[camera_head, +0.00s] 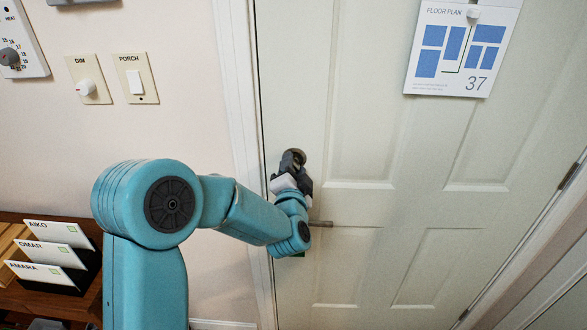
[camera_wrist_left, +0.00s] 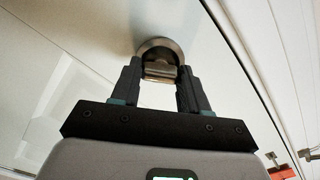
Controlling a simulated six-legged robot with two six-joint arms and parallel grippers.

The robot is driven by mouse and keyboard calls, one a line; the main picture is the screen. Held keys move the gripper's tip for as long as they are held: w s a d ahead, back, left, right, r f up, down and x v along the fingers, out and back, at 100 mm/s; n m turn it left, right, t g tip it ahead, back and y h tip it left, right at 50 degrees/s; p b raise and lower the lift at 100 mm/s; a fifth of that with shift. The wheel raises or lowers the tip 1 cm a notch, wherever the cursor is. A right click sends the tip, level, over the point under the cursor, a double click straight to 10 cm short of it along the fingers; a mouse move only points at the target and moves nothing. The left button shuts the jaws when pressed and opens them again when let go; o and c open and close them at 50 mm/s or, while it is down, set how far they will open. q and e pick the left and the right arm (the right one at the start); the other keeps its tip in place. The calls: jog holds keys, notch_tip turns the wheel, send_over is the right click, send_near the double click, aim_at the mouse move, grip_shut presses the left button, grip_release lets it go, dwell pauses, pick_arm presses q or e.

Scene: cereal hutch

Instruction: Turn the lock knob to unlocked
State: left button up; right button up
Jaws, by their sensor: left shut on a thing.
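The lock knob (camera_wrist_left: 160,70) is a metal thumb-turn on a round plate, set in the pale door (camera_head: 350,130). In the left wrist view it sits between the two dark fingers of my left gripper (camera_wrist_left: 160,84), which is shut on it. In the head view the left gripper (camera_head: 293,163) reaches the door near its left edge, and the round plate (camera_head: 298,153) shows only partly behind the fingers. I cannot tell which way the knob points as locked or unlocked. My right gripper is not in view.
A floor plan sheet (camera_head: 463,45) hangs on the door. A dimmer (camera_head: 87,87) and a porch switch (camera_head: 135,79) are on the left wall. A shelf with name cards (camera_head: 45,255) stands at lower left.

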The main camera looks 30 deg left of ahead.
pick_arm(q)
jog(key=m+p, duration=0.1)
jog(key=m, duration=0.6)
dwell(0.6)
jog(key=o, duration=1.1)
jog(key=shift+c, duration=0.2)
jog(key=b+v, duration=1)
jog(key=v, duration=0.6)
